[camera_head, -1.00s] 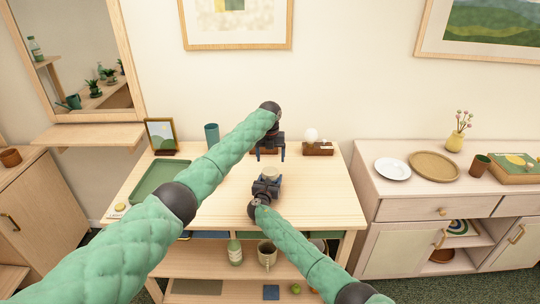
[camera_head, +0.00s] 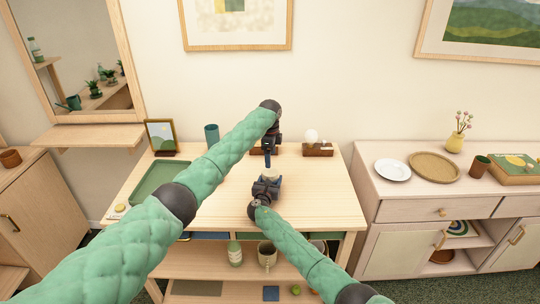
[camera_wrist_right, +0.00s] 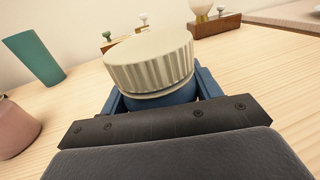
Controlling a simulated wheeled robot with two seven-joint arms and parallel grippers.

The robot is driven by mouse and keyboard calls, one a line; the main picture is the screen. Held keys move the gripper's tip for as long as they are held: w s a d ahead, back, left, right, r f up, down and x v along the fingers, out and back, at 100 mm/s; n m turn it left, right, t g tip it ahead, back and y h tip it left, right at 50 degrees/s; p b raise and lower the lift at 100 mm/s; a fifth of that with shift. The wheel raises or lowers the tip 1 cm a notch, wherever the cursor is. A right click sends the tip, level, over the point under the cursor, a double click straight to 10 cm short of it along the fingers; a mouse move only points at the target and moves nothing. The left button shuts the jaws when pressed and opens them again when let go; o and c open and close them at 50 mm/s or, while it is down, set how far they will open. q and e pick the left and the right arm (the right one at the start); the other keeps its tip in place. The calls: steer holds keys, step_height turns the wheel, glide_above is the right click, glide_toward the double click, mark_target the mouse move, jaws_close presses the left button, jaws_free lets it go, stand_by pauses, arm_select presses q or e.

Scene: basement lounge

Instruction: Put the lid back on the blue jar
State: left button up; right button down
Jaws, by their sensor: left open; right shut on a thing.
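The blue jar (camera_wrist_right: 160,97) stands upright between my right gripper's blue fingers in the right wrist view. The cream ribbed lid (camera_wrist_right: 150,62) sits on top of it; I cannot tell whether it is fully seated. In the head view the lid (camera_head: 270,174) shows as a small pale disc, and the jar is mostly hidden by my right gripper (camera_head: 267,185), which is shut on it. My left gripper (camera_head: 268,163) is open just behind and above the lid in the head view, its fingers seen edge-on. It does not show in the right wrist view.
A teal cup (camera_head: 211,135), a framed picture (camera_head: 161,137) and a green tray (camera_head: 160,181) are on the table's left. A wooden holder (camera_head: 318,149) stands at the back right. A pink vessel (camera_wrist_right: 14,128) shows in the wrist view. The table's right side (camera_head: 320,190) is clear.

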mark_target(270, 171)
arm_select(q)
steer(key=n, duration=0.7)
steer(key=shift+r, duration=0.15)
steer(key=n, duration=0.5)
steer(key=shift+s+n, duration=0.1)
steer(key=shift+n, duration=0.2)
steer(key=n, duration=0.6)
steer(key=shift+a+n, duration=0.1)
steer(key=shift+n, duration=0.2)
steer(key=n, duration=0.5)
steer(key=shift+n, duration=0.4)
steer(key=shift+f, duration=4)
